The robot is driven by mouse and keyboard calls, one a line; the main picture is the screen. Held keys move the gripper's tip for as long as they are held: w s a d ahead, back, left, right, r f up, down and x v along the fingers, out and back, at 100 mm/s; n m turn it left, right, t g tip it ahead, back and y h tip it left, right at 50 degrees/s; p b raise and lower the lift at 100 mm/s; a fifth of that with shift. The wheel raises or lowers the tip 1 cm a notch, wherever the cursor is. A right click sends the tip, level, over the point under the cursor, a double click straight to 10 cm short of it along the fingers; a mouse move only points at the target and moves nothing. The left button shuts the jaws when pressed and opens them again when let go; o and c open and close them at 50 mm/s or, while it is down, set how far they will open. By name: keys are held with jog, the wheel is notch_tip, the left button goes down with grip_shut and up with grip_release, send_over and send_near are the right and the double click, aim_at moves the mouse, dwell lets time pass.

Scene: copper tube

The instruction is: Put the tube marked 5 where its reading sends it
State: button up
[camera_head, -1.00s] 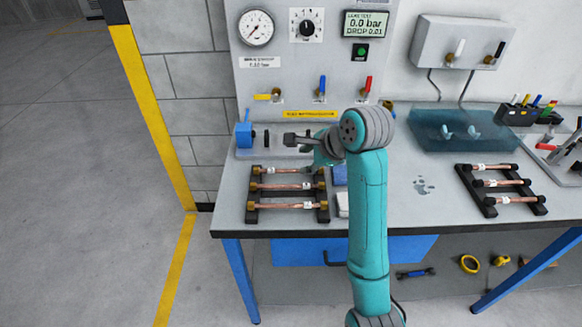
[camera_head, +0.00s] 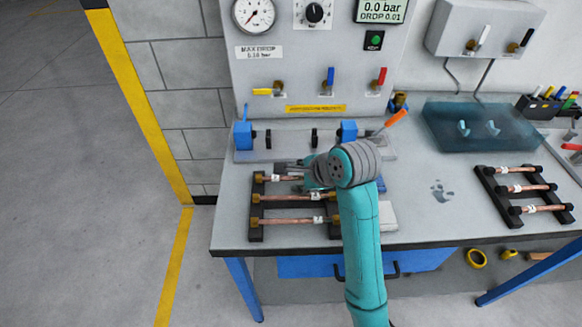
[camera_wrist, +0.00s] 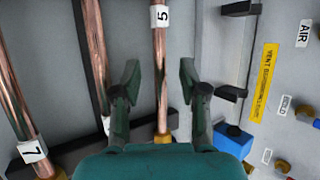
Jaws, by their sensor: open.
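The tube marked 5 (camera_head: 292,178) is copper with a white label and lies in the black left rack (camera_head: 256,234), in the place closest to the panel. In the wrist view, the tube marked 5 (camera_wrist: 161,55) runs between the fingers of my gripper (camera_wrist: 159,78), which are open on either side of it. I cannot tell how far above it they are. In the head view my gripper (camera_head: 300,170) is over that tube. The gauge display (camera_head: 382,10) reads 0.0 bar, DROP 0.01. The test fixture (camera_head: 290,154) behind the rack holds no tube.
Two more tubes lie in the left rack; one is marked 7 (camera_wrist: 32,150). The right rack (camera_head: 490,190) holds three tubes. A blue translucent tray (camera_head: 480,128) stands at the back right. Valve handles (camera_head: 331,76) stick out of the panel. The bench between the racks is mostly clear.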

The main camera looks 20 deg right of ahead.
jog(key=shift+w+f, duration=0.1)
jog(key=shift+f, duration=0.1)
jog(key=shift+c, duration=0.2)
grip_shut()
jog(key=shift+r, duration=0.1)
